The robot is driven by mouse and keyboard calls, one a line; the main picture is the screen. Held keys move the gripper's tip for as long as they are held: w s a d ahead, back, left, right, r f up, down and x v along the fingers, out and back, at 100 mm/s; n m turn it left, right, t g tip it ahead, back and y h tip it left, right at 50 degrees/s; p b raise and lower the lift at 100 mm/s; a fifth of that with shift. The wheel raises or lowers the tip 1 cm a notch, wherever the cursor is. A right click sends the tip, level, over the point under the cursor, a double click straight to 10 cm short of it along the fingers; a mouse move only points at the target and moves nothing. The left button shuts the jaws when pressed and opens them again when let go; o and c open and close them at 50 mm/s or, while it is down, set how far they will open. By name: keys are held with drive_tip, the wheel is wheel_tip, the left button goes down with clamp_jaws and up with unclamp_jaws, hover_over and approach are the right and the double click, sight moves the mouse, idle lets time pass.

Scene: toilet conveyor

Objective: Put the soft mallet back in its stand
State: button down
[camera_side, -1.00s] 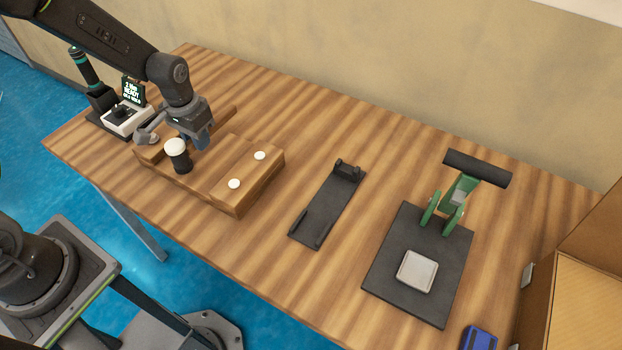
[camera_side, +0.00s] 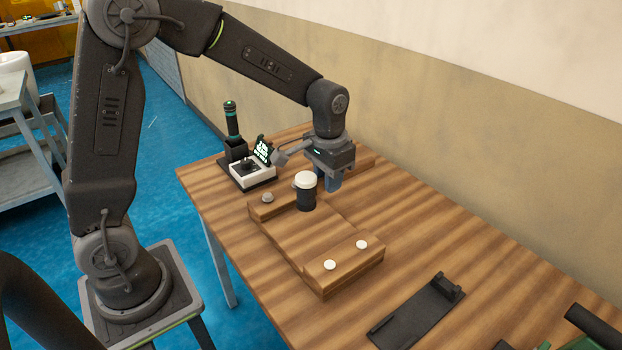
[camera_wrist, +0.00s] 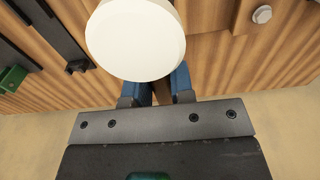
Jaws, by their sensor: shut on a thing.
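The soft mallet has a dark cylindrical head with a round white face (camera_side: 306,180), turned up. In the wrist view, the white face (camera_wrist: 135,40) fills the top middle. My gripper (camera_side: 330,180) has its blue fingers (camera_wrist: 156,88) shut on the mallet just behind the head, with a strip of brown showing between them. The head appears over or at the left part of the wooden block; whether it touches is unclear. A long black cradle with a raised fork at one end (camera_side: 420,312), probably the stand, lies empty to the right, and also shows in the wrist view (camera_wrist: 50,30).
The wooden block (camera_side: 315,250) carries two white discs (camera_side: 346,256) and a grey knob (camera_side: 267,197). A small white device with a display (camera_side: 255,172) and an upright dark tool (camera_side: 232,125) stand at left. Bare tabletop separates block and cradle. The wall is behind.

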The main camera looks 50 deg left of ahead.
drive_tip(key=w+d, duration=0.1)
drive_tip(key=d, duration=2.5)
drive_tip(key=f, duration=0.5)
drive_tip(key=shift+w+f, duration=0.1)
drive_tip(key=shift+w, duration=0.1)
drive_tip(key=shift+f, duration=2.05)
drive_tip(key=shift+f, duration=0.15)
drive_tip(key=shift+f, duration=2.6)
